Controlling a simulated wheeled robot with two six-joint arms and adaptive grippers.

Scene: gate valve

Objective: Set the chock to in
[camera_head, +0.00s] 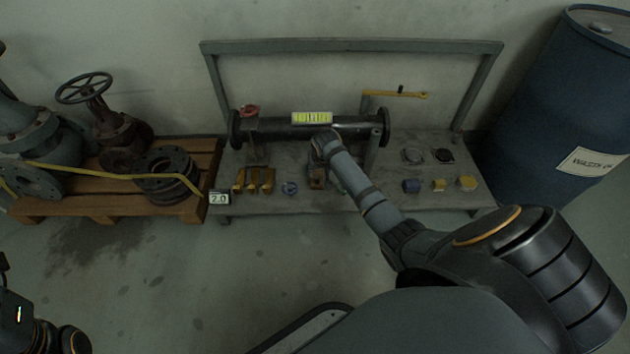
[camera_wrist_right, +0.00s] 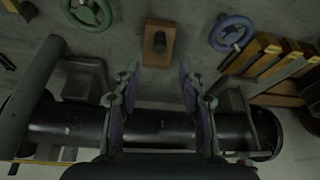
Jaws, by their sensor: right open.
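A brown wooden block (camera_head: 316,178) with a dark peg or hole in its face looks like the chock. It sits on the grey bench below the pipe (camera_head: 290,130), partly behind my right arm in the head view. In the right wrist view the block (camera_wrist_right: 158,44) is upper centre, ahead of and between the fingers. My right gripper (camera_wrist_right: 160,80) is open and empty, apart from the block, with the pipe behind its fingers.
Several yellow blocks (camera_head: 254,180) and a blue handwheel (camera_head: 290,188) stand left of the block. Small blue (camera_head: 411,186) and yellow pieces lie right. A green handwheel (camera_wrist_right: 90,12) shows in the wrist view. A pallet (camera_head: 185,205) with valves and a blue drum (camera_head: 550,100) flank the bench.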

